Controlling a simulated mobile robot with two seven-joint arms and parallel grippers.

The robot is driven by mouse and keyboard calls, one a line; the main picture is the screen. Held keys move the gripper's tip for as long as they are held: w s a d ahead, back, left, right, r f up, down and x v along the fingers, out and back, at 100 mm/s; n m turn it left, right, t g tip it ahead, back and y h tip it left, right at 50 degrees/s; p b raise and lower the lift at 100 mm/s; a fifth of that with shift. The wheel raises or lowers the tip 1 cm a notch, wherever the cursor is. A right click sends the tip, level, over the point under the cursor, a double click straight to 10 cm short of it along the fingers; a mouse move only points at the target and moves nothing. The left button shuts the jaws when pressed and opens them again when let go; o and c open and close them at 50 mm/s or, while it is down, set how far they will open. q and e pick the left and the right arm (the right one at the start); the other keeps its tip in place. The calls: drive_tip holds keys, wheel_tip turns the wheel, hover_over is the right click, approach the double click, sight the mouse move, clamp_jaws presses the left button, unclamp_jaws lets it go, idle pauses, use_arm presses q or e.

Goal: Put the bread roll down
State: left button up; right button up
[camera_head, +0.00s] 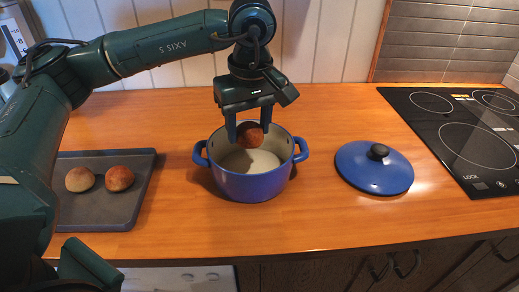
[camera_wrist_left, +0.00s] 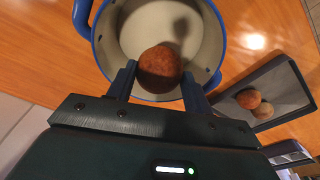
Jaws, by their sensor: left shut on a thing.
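A brown bread roll (camera_head: 250,134) is held between the two fingers of my left gripper (camera_head: 250,133), over the blue pot (camera_head: 252,187). In the left wrist view the roll (camera_wrist_left: 159,69) sits between the fingertips (camera_wrist_left: 158,80), with the pale inside of the pot (camera_wrist_left: 204,52) behind it. The pot is uncovered and its floor looks empty. I cannot tell exactly how far the roll is above that floor. My right gripper is not in view.
A dark tray (camera_head: 110,213) at the left holds a pale roll (camera_head: 79,179) and a brown roll (camera_head: 119,178). The blue lid (camera_head: 366,178) lies right of the pot. A black cooktop (camera_head: 440,128) is at the far right. Wooden counter between pot and lid is clear.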

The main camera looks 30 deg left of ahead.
sight(250, 129)
use_arm(q)
drive_tip(key=shift+a+f, duration=0.1)
drive_tip(key=shift+f, duration=4.1)
drive_tip(key=o, duration=0.9)
drive_tip(key=shift+r+p, duration=0.3)
drive_tip(key=r, duration=0.7)
drive_tip(key=s+d+r, duration=0.1)
drive_tip(key=r, duration=0.3)
drive_tip(key=shift+d+r+b, duration=0.1)
drive_tip(key=shift+r+b, duration=0.2)
drive_tip(key=shift+b, duration=0.05)
